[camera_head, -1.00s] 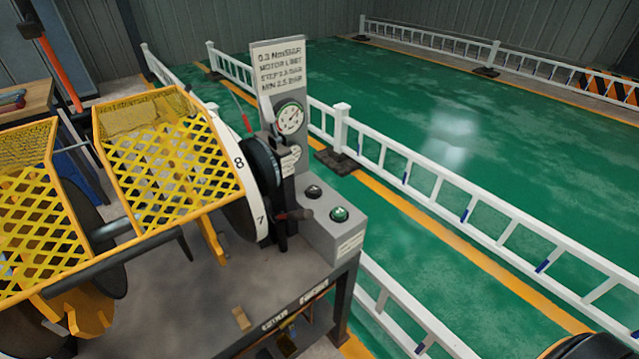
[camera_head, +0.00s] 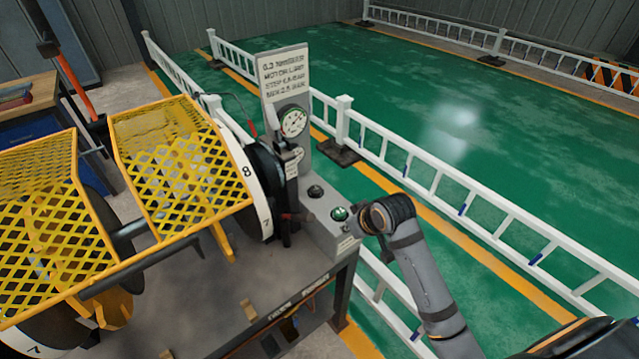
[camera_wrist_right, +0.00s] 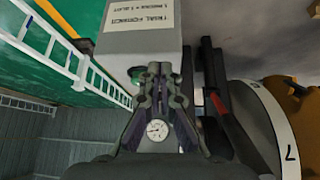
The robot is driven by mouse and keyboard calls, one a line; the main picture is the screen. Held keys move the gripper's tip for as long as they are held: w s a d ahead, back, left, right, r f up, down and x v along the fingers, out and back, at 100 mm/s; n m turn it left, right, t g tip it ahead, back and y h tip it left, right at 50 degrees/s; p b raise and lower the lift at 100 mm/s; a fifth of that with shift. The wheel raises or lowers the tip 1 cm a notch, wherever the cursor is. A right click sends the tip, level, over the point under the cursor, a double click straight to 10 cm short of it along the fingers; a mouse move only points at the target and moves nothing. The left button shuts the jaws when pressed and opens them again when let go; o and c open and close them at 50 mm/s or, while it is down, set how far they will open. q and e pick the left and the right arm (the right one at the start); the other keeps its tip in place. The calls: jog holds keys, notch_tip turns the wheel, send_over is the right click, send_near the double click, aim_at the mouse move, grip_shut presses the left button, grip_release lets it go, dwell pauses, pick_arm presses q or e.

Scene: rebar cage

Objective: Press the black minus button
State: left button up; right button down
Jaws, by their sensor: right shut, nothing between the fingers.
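The black button (camera_head: 316,191) is a small dark knob on top of the grey control box (camera_head: 325,227), behind a green button (camera_head: 340,214). No minus mark is readable on it. My right gripper (camera_head: 366,221) is beside the right front of the box, close to the green button. In the right wrist view the gripper (camera_wrist_right: 165,72) is shut and empty, with its fingers in front of the box. The green button (camera_wrist_right: 136,73) shows partly at the left of the fingers there. The black button cannot be made out in that view. My left gripper is not in view.
A sign panel with a dial gauge (camera_head: 293,122) stands behind the buttons. A numbered wheel (camera_head: 257,190) and a yellow mesh guard (camera_head: 180,165) are left of the box. A white railing (camera_head: 440,176) runs behind on the right, with open green floor beyond.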

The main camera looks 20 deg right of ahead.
jog(key=w+r+n+t+y, duration=0.1)
jog(key=w+r+t, duration=0.1)
jog(key=w+r, duration=0.8)
jog(key=shift+w+r+y, duration=0.15)
jog(key=shift+r+y, duration=0.15)
jog(key=shift+r, duration=0.35)
jog(key=p, duration=0.2)
send_over(314, 188)
jog(key=s+d, duration=0.1)
jog(key=s, duration=0.2)
notch_tip(314, 188, down, 6)
jog(key=shift+f, duration=0.25)
jog(key=f, duration=0.3)
jog(key=shift+w+f, duration=0.3)
jog(key=shift+f, duration=0.05)
jog(key=shift+s+f+p, duration=0.1)
jog(key=shift+f+p, duration=0.2)
jog(key=shift+f, duration=0.2)
